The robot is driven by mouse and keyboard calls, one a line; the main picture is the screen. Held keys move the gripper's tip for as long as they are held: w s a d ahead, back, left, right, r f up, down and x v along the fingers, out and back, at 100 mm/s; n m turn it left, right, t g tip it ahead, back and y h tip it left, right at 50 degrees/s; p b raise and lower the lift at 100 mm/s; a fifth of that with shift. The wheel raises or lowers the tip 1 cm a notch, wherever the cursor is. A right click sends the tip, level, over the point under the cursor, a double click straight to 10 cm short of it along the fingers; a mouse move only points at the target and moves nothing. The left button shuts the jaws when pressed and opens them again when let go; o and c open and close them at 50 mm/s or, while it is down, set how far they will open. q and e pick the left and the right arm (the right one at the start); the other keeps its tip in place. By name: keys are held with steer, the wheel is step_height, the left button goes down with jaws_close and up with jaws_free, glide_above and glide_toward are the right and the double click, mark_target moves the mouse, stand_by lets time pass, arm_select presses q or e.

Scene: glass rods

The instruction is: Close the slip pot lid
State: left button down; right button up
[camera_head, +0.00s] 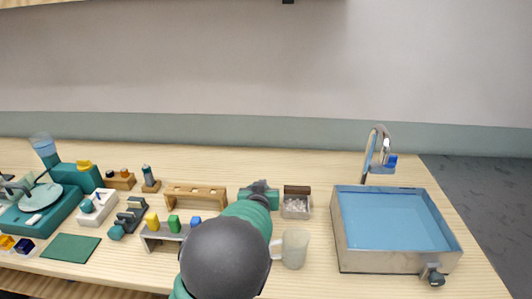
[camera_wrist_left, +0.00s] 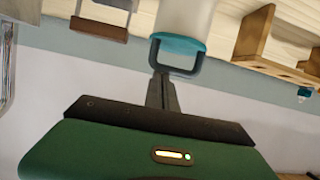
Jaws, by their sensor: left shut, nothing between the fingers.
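A whitish pot (camera_wrist_left: 186,18) with a teal part that looks like its lid (camera_wrist_left: 181,44) shows at the top of the left wrist view, with a dark loop handle (camera_wrist_left: 155,55) on the teal part. I cannot tell how far the lid is tilted. In the head view, teal parts of it (camera_head: 273,198) show between the wooden rack and the brown-backed box, partly hidden by my arm. My left gripper (camera_wrist_left: 160,78) is shut and empty, its fingertips close to the loop; I cannot tell whether they touch. My right gripper is not in view.
Right of the pot stands a small box (camera_head: 296,208) with a brown back, and a pale mug (camera_head: 294,249) stands nearer. A wooden rack (camera_head: 195,192) is to the left, with a small block stand (camera_head: 165,233) before it. A blue-bottomed sink (camera_head: 395,222) fills the right.

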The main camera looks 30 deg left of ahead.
arm_select(q)
steer(key=shift+s+d+f, duration=0.1)
steer(key=shift+s+f, duration=0.05)
steer(key=shift+f, duration=0.3)
steer(key=shift+s+d+f, duration=0.1)
steer(key=shift+s+f, duration=0.05)
steer(key=shift+f, duration=0.3)
steer(key=r+p, duration=0.2)
steer(key=r, duration=0.1)
steer(key=r+p, duration=0.1)
steer(key=r, duration=0.1)
steer(key=shift+w+a+r, duration=0.15)
steer(key=shift+w+a, duration=0.15)
steer(key=shift+w, duration=0.1)
steer(key=s+d+f, duration=0.1)
steer(key=s+d, duration=0.3)
steer(key=s, duration=0.4)
steer(key=shift+d+f, duration=0.25)
steer(key=shift+s, duration=0.15)
